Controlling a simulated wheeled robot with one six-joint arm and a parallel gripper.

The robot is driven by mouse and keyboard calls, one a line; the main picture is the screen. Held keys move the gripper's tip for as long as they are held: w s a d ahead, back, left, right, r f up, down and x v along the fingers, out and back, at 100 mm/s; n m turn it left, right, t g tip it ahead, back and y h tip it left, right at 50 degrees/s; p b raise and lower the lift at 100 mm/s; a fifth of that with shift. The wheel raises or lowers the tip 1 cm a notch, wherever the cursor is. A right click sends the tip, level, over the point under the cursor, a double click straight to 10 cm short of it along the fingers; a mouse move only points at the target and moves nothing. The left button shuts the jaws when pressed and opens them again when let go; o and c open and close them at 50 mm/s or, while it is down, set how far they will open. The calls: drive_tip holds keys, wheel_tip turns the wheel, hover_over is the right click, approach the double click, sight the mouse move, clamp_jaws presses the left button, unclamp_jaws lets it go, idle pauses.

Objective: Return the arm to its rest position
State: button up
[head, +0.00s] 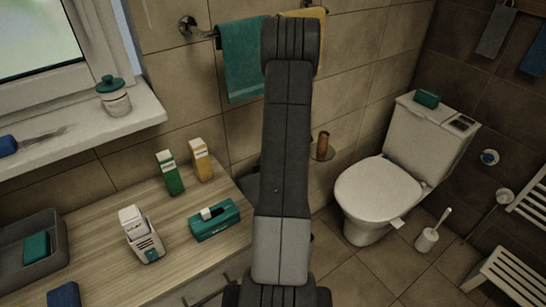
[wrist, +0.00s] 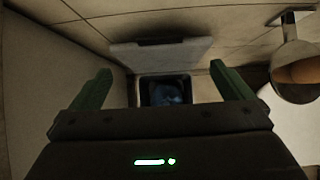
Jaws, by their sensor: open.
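My arm (head: 282,150) stands raised in the middle of the head view, with its upper end in front of the towel rail. My gripper (wrist: 158,85) shows in the wrist view with its two green fingers spread wide apart. Nothing is between the fingers close up. Beyond them, lower down, is a dark open bin (wrist: 163,89) with something blue in it. A grey panel (wrist: 160,52), possibly the bin's lid, is upright behind it. In the head view the gripper itself is hidden behind the arm.
The wooden counter (head: 110,215) at left holds a green box (head: 169,174), a yellow box (head: 201,160), a teal tissue box (head: 214,221) and a grey tray (head: 50,250). A toilet (head: 380,190) stands at right. A teal towel (head: 242,62) hangs behind my arm. A holder (wrist: 295,75) is close at right.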

drive_tip(key=shift+f, duration=0.1)
drive_tip(key=p+x, duration=0.1)
drive_tip(key=x, duration=1.2)
drive_tip(key=shift+w+a+f+p, duration=0.15)
drive_tip(key=shift+f+p, duration=0.2)
drive_tip(key=shift+r, duration=0.1)
